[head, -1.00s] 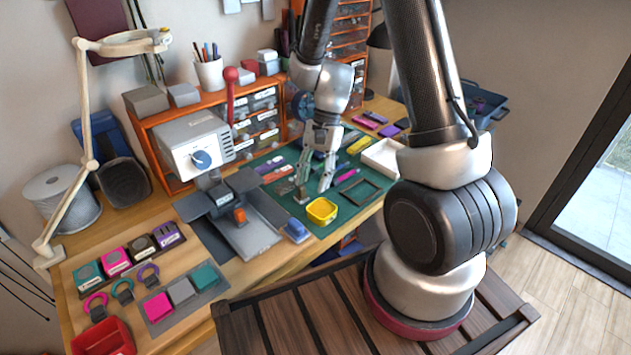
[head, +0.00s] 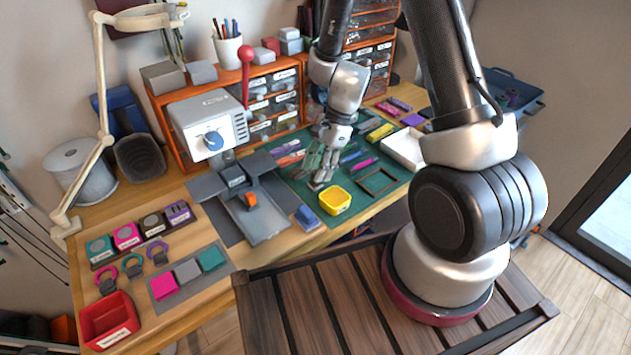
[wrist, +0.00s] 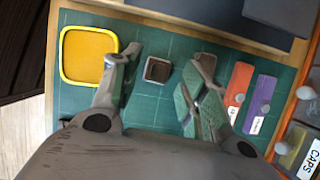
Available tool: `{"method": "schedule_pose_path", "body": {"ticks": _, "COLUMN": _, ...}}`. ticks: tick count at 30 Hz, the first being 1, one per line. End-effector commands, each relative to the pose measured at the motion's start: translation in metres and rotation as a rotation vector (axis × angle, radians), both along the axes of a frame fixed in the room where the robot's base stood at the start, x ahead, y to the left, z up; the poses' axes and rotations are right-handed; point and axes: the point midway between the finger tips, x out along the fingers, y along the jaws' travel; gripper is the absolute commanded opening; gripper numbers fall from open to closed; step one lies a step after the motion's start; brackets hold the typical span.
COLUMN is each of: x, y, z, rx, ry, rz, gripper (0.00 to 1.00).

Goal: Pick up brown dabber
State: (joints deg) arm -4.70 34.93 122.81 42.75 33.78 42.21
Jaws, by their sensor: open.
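A small square dark-rimmed block with a brownish top, which looks like the brown dabber (wrist: 157,70), lies on the green cutting mat (wrist: 85,105). In the wrist view it sits between the two fingers of my gripper (wrist: 168,58), with a gap on each side. My gripper is open and holds nothing. In the head view my gripper (head: 321,166) is low over the mat, behind the yellow tray (head: 335,200). The dabber is mostly hidden by the fingers there. Its height below the fingertips cannot be told.
The yellow tray also shows close to the left finger in the wrist view (wrist: 88,55). Orange (wrist: 238,83) and purple (wrist: 262,103) labelled pieces lie right of the right finger. A dark frame (head: 377,182) and a white tray (head: 405,148) lie right in the head view.

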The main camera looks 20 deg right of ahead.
Motion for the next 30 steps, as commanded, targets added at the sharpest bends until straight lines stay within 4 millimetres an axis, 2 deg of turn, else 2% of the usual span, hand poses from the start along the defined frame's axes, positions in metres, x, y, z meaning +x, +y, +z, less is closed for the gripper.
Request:
{"method": "schedule_pose_path", "body": {"ticks": 5, "x": -0.002, "y": 0.008, "z": -0.021, "rx": 0.000, "ry": 0.001, "rz": -0.001, "gripper": 0.44}}
{"method": "schedule_pose_path", "body": {"ticks": 12, "x": -0.002, "y": 0.009, "z": -0.022, "rx": 0.000, "ry": 0.000, "rz": 0.001, "gripper": 0.44}}
{"method": "schedule_pose_path", "body": {"ticks": 13, "x": -0.002, "y": 0.009, "z": -0.022, "rx": 0.000, "ry": 0.000, "rz": 0.001, "gripper": 0.42}}
{"method": "schedule_pose_path", "body": {"ticks": 18, "x": -0.002, "y": 0.009, "z": -0.022, "rx": 0.000, "ry": 0.000, "rz": 0.001, "gripper": 0.12}}
{"method": "schedule_pose_path", "body": {"ticks": 21, "x": -0.002, "y": 0.009, "z": -0.022, "rx": 0.000, "ry": 0.000, "rz": 0.001, "gripper": 0.09}}
{"method": "schedule_pose_path", "body": {"ticks": 23, "x": -0.002, "y": 0.009, "z": -0.022, "rx": 0.000, "ry": 0.000, "rz": 0.001, "gripper": 0.00}}
{"method": "schedule_pose_path", "body": {"ticks": 30, "x": -0.002, "y": 0.009, "z": -0.023, "rx": 0.000, "ry": 0.001, "rz": 0.001, "gripper": 0.00}}
